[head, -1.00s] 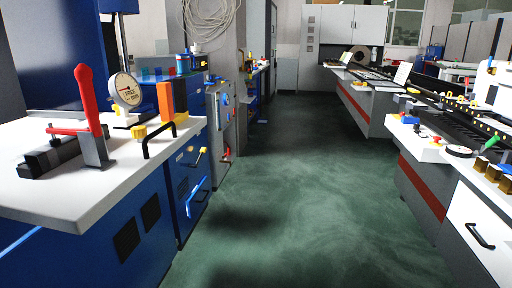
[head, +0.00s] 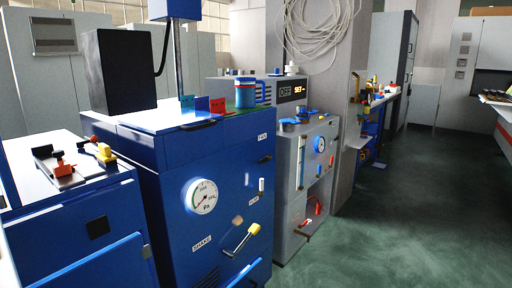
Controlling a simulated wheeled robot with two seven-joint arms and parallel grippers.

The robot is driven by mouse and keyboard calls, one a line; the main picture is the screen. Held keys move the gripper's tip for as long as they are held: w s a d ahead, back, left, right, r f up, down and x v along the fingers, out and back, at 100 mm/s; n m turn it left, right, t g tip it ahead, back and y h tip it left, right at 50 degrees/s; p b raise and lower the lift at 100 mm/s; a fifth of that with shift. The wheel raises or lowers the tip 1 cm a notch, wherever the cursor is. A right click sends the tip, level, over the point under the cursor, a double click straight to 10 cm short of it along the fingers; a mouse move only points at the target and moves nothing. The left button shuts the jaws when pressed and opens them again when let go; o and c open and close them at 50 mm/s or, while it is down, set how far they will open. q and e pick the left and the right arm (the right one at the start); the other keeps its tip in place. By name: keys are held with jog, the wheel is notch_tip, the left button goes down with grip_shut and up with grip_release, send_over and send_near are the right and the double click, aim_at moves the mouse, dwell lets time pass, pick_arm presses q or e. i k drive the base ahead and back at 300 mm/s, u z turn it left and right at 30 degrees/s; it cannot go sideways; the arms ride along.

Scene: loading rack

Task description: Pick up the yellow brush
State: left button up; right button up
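I cannot make out a yellow brush in the head view. A small yellow part (head: 105,153) sits on the left bench, beside a dark fixture with orange-red knobs (head: 62,168). Small yellow and red items (head: 372,86) stand on a shelf farther back, too small to identify. A yellow knob (head: 254,229) is on the end of a lever on the blue cabinet. Neither of my grippers shows in this view.
A blue cabinet (head: 210,155) with a round gauge (head: 201,196) stands close in front. A grey cabinet (head: 290,190) with valves is right of it. A black box (head: 120,70) and a blue can (head: 245,92) are on top. The green floor (head: 400,220) at right is clear.

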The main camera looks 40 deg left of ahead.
aim_at(105, 157)
jog(key=i, duration=1.75)
jog(key=u, duration=2.4)
